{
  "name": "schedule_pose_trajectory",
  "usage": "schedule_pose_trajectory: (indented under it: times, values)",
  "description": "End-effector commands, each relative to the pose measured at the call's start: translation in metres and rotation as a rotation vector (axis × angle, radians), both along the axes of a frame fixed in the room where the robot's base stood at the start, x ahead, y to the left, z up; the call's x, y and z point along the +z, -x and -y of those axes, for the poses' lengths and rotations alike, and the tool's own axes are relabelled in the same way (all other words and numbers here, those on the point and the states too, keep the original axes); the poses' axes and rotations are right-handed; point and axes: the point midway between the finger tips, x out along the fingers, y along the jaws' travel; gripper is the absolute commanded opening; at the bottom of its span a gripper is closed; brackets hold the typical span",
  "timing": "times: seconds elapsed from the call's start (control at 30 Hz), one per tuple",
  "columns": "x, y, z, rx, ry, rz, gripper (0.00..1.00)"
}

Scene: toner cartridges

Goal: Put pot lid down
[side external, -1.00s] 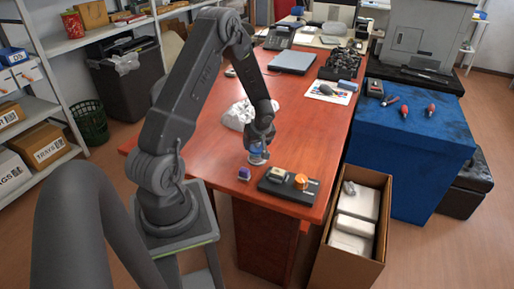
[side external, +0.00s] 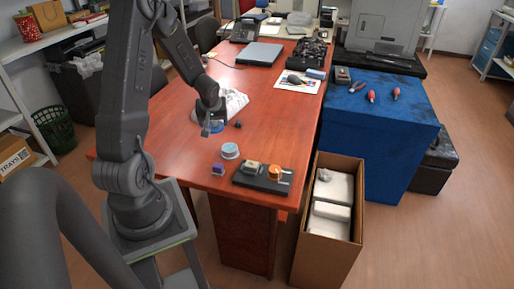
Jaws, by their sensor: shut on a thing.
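My gripper (side external: 211,129) is over the red-brown table, left of its middle, shut on a small blue thing that looks like the pot lid (side external: 217,127). The fingers partly hide the lid, and I cannot tell whether it touches the table. A small round pot (side external: 230,152) with a pale blue top and whitish side stands on the table, nearer the front edge and apart from my gripper.
A black tray (side external: 250,181) with a pale block and an orange round piece (side external: 275,173) lies at the front edge. A purple block (side external: 218,169) is beside it. A small dark thing (side external: 238,124) and a white crumpled heap (side external: 234,102) are near my gripper.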

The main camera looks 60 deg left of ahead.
Motion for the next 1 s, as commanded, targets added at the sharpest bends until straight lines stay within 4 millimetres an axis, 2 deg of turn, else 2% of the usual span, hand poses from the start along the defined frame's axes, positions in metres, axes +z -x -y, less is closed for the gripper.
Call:
schedule_pose_trajectory:
  times: [0.1, 0.2, 0.4, 0.6, 0.73, 1.0]
  values:
    - [-0.005, -0.027, 0.006, -0.143, 0.001, 0.001, 0.5]
    - [-0.007, -0.043, 0.009, -0.237, 0.001, 0.001, 0.5]
    - [-0.01, -0.064, 0.013, -0.358, 0.001, 0.001, 0.5]
    - [-0.012, -0.074, 0.015, -0.408, -0.001, 0.0, 0.5]
    - [-0.02, -0.085, 0.022, -0.419, 0.0, -0.003, 0.5]
    - [-0.051, -0.128, 0.051, -0.423, 0.001, -0.004, 0.5]
